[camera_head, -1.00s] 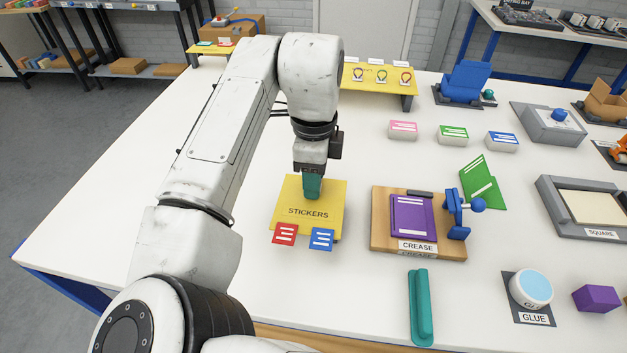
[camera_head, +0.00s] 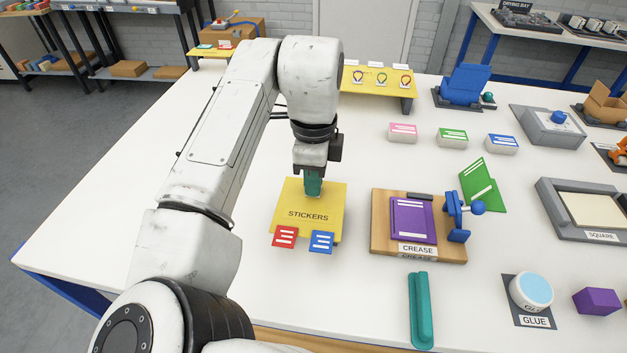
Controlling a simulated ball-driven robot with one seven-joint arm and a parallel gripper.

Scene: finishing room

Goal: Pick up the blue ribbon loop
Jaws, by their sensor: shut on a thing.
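The blue ribbon loop (camera_head: 358,76) appears to be the small dark bluish loop at the left of the yellow stand (camera_head: 408,97) at the back. A green loop (camera_head: 382,78) and a red loop (camera_head: 406,79) are beside it. My gripper (camera_head: 312,182) is far in front of the stand, above the back part of the yellow STICKERS pad (camera_head: 308,228). It points down and is shut on a small teal piece (camera_head: 313,184). Whether the piece touches the pad is hard to tell.
A red card (camera_head: 285,237) and a blue card (camera_head: 321,242) lie at the pad's front edge. The CREASE board (camera_head: 380,238) with a purple booklet is to the right. White table is clear between pad and stand.

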